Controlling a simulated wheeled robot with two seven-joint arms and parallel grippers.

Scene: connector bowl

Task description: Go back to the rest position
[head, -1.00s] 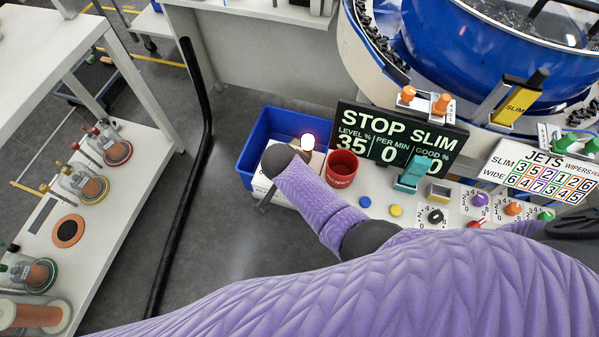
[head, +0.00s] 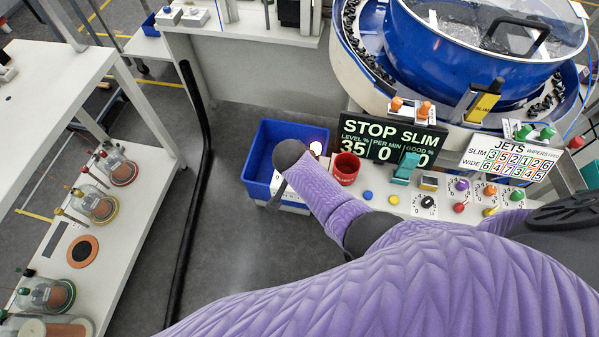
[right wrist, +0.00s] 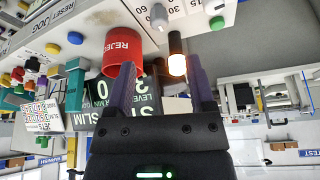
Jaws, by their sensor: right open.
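My right arm, in a purple quilted sleeve (head: 335,200), reaches in from the lower right of the head view toward the blue bin. Its dark wrist joint hides most of the gripper there. In the right wrist view my right gripper (right wrist: 165,82) is open, with its two purple fingers apart and nothing gripped. A lit lamp on a dark post (right wrist: 177,62) shows beyond the gap, and the red REJECT cup (right wrist: 122,46) is beside the left finger. I cannot tell if either touches a finger. My left gripper is not in view.
The blue bin (head: 262,155), the red cup (head: 346,168), the STOP SLIM display (head: 380,137) and the knob panel (head: 410,202) lie around the arm. The blue feeder bowl (head: 480,50) is behind. A white bench (head: 130,230) stands left, with open grey floor between.

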